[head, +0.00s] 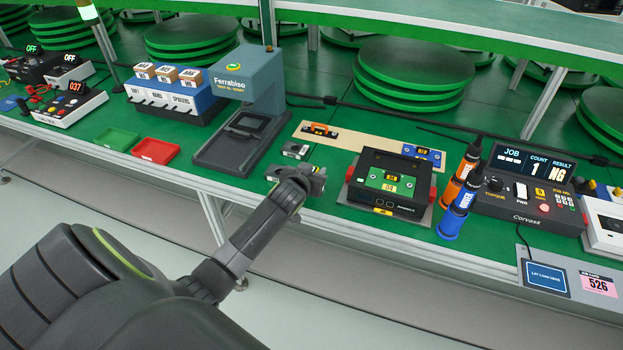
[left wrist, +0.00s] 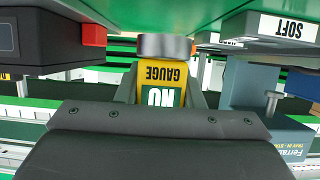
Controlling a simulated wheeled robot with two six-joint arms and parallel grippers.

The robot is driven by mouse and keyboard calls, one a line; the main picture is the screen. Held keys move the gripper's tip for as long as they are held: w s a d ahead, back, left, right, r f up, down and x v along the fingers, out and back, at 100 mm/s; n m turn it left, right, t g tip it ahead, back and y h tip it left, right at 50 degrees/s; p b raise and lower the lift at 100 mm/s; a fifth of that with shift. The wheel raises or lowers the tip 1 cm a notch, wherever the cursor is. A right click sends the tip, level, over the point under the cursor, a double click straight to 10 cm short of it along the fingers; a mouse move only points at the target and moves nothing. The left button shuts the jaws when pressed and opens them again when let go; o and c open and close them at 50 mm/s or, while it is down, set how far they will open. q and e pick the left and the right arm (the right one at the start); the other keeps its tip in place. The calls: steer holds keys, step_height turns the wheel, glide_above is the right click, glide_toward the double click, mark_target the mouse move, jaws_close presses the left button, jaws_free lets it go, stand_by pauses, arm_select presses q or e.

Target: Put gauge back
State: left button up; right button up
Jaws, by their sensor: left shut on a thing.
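My left gripper (head: 306,178) is above the front of the green bench, between the Ferrabiso press and the black fixture. The left wrist view shows it shut on the gauge (left wrist: 162,88), which has a yellow and green label reading "GAUGE" and "NO", upside down in that view. A round metal end (left wrist: 165,46) shows beyond the label. In the head view the gauge is mostly hidden by the gripper. A beige board (head: 350,138) lies behind, with an orange-handled piece (head: 320,130) at its left and a blue piece (head: 424,154) at its right. My right gripper is not in view.
The Ferrabiso press (head: 250,85) stands left of the gripper, the black fixture (head: 358,192) right. A small dark block (head: 295,150) lies close behind. Orange and blue drivers (head: 455,205) stand beside the control box (head: 520,205), which reads "NG". Red and green trays (head: 155,150) lie left.

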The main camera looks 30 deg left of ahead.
arm_select(q)
steer(key=shift+f, duration=1.4)
steer(key=shift+f, duration=0.2)
steer(key=o, duration=1.1)
steer(key=shift+r, duration=0.1)
steer(key=shift+s+r, duration=0.1)
steer(key=shift+r, duration=0.05)
steer(key=v, duration=1.2)
